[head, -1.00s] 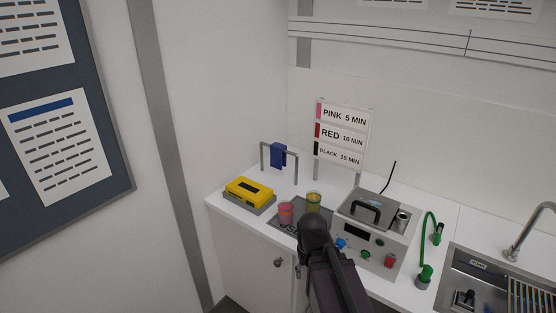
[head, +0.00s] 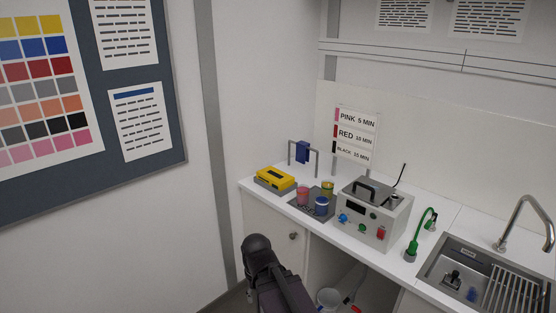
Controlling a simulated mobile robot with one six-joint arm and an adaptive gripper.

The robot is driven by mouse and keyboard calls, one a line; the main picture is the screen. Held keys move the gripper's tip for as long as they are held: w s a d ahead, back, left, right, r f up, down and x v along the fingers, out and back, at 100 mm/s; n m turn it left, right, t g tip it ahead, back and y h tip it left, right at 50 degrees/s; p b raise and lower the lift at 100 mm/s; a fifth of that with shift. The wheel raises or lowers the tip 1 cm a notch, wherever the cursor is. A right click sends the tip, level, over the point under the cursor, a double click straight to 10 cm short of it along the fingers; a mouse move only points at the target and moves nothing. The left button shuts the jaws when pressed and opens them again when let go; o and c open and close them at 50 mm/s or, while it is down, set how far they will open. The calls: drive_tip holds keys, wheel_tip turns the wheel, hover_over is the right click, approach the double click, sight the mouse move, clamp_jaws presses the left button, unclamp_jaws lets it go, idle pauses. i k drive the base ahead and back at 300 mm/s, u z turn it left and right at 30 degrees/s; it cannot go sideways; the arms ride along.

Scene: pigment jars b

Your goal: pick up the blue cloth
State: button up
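The blue cloth (head: 302,152) hangs over the top bar of a grey rail (head: 316,161) at the back left of the white counter. It hangs clear of the counter, above and behind the yellow box. A dark part of my arm shows at the bottom of the head view, in front of the counter and well below the cloth. My gripper itself cannot be made out in this view.
A yellow box (head: 275,179) stands in front of the rail. Pink (head: 303,195), blue (head: 321,205) and yellow (head: 327,188) jars stand on a dark mat beside it. A grey device (head: 374,214), green hose (head: 421,236) and sink (head: 452,264) are right. A bucket (head: 328,299) stands below.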

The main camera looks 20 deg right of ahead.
sight(302, 154)
drive_tip(key=u, duration=0.05)
drive_tip(key=k, duration=0.45)
drive_tip(key=u, duration=0.35)
drive_tip(key=i, duration=1.75)
drive_tip(key=z, duration=0.4)
drive_tip(key=i, duration=0.75)
drive_tip(key=z, duration=1)
drive_tip(key=i, duration=0.85)
drive_tip(key=z, duration=0.45)
